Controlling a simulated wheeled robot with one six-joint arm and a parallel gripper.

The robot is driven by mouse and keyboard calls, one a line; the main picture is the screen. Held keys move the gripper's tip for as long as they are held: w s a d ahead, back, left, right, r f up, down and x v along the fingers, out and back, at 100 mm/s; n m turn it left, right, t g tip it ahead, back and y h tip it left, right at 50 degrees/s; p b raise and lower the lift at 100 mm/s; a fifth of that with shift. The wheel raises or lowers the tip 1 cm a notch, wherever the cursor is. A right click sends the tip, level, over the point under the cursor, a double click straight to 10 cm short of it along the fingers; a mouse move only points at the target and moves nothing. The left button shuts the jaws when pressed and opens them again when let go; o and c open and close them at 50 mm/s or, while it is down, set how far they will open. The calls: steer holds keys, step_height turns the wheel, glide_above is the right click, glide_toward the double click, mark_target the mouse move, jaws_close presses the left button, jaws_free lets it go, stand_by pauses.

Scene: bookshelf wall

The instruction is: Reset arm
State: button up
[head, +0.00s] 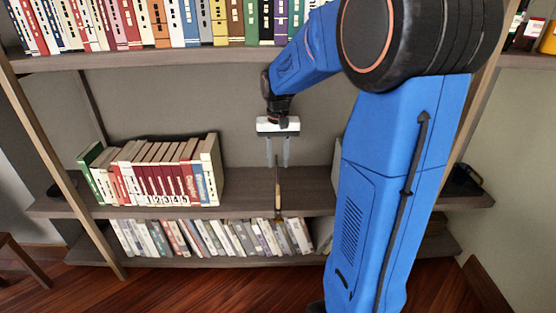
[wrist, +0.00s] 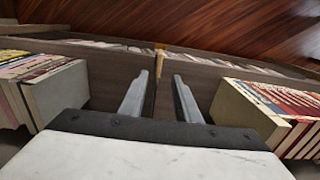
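My gripper (head: 278,166) hangs down in front of the bookcase, above the middle shelf (head: 310,183). Its two grey fingers are apart, and no object is gripped between them. In the wrist view the gripper (wrist: 160,76) also shows a gap between its fingers.
A row of books (head: 160,172) stands left on the middle shelf. The upper shelf (head: 170,58) is packed with books above the gripper. More books (head: 210,238) fill the lower shelf. Bare shelf lies between the left row and the thin book. My blue arm hides the right side.

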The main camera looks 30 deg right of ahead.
stand_by(0.4)
steer(key=s+a+r+n+t, duration=0.1)
steer(key=s+a, duration=0.3)
steer(key=s, duration=0.4)
steer(key=s+a+r+n+t, duration=0.1)
steer(key=s+a+n+t, duration=0.1)
steer(key=s, duration=0.7)
steer(key=s+a+r+n+t, duration=0.1)
steer(key=s+a+r+n, duration=0.1)
steer(key=s+a, duration=0.4)
steer(key=shift+s+a+n+t, duration=0.25)
steer(key=shift+s+n+t, duration=0.2)
steer(key=shift+s, duration=0.9)
